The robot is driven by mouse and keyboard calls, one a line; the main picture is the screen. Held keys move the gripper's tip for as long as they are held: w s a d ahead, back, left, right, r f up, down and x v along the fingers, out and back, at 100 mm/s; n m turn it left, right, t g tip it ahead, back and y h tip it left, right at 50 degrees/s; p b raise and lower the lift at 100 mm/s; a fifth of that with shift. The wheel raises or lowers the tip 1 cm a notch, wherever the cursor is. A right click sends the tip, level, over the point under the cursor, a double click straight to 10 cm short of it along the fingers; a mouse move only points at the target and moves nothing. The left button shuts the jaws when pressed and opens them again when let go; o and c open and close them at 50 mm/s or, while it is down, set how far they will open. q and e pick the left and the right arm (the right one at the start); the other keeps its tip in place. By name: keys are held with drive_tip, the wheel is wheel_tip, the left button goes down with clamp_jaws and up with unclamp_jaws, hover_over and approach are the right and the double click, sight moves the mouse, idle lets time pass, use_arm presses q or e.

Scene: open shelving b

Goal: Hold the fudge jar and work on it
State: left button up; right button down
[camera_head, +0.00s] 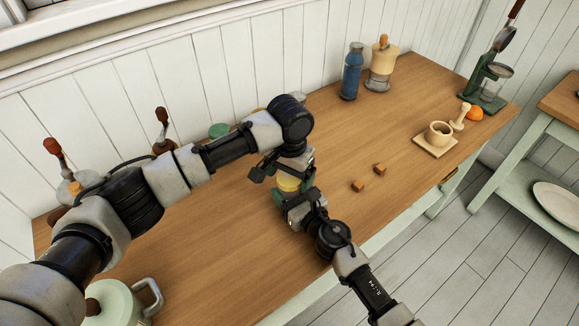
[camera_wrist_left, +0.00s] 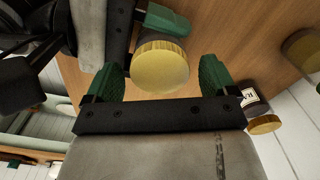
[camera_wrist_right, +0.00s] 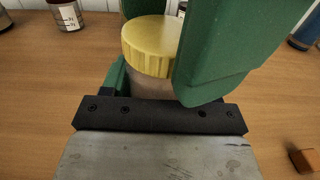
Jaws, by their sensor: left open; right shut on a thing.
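The fudge jar is mostly hidden by my grippers in the head view, where its yellow lid (camera_head: 289,183) shows. My right gripper (camera_head: 293,196) is shut on its body from the front. In the right wrist view the ridged lid (camera_wrist_right: 150,45) stands above the green fingers, with the jar upright. My left gripper (camera_head: 284,168) is open just behind and above the lid. In the left wrist view the lid (camera_wrist_left: 160,66) lies between the spread green fingers, with gaps on both sides. Two brown fudge cubes lie to the right, a nearer one (camera_head: 358,186) and a farther one (camera_head: 380,169).
A blue bottle (camera_head: 351,72) and a wooden grinder (camera_head: 382,68) stand at the wall. A mortar (camera_head: 438,134), an orange (camera_head: 475,114) and a green press (camera_head: 487,88) are at the far right. A pale pot (camera_head: 112,305) is at lower left. The counter (camera_head: 395,135) is clear between.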

sight(289, 177)
use_arm(q)
drive_tip(key=c, duration=1)
drive_tip(key=n, duration=0.2)
drive_tip(key=shift+n, duration=0.4)
drive_tip(key=shift+r, duration=0.2)
drive_tip(key=shift+r, duration=0.95)
drive_tip(key=shift+r, duration=2)
use_arm(e)
drive_tip(key=shift+c, duration=0.9)
unclamp_jaws()
